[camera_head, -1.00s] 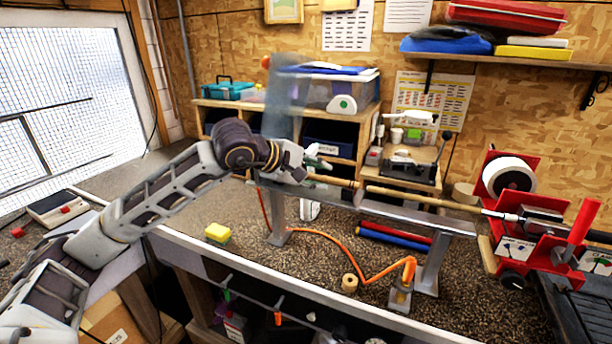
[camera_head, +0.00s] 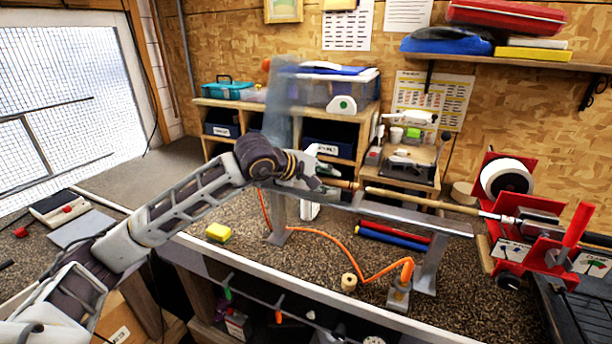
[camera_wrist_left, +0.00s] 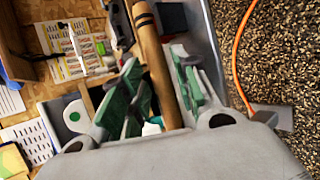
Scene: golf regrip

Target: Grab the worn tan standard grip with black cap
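The tan grip (camera_head: 346,184) lies along the metal bench stand in the head view, just right of my left gripper. In the left wrist view the tan grip (camera_wrist_left: 152,55) runs between the fingers, with dark bands toward its far end. My left gripper (camera_head: 326,180) is at the grip's left end. In the wrist view its green-padded fingers (camera_wrist_left: 160,92) stand apart on either side of the grip; firm contact is not clear. A black cap cannot be made out. My right gripper is not in view.
A metal stand (camera_head: 415,217) is under the tan rod (camera_head: 425,201), which runs right to a red vise (camera_head: 545,250). An orange hose (camera_head: 340,245), yellow sponge (camera_head: 219,233) and tape roll (camera_head: 348,282) lie on the bench. Wooden cubbies (camera_head: 205,148) stand behind.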

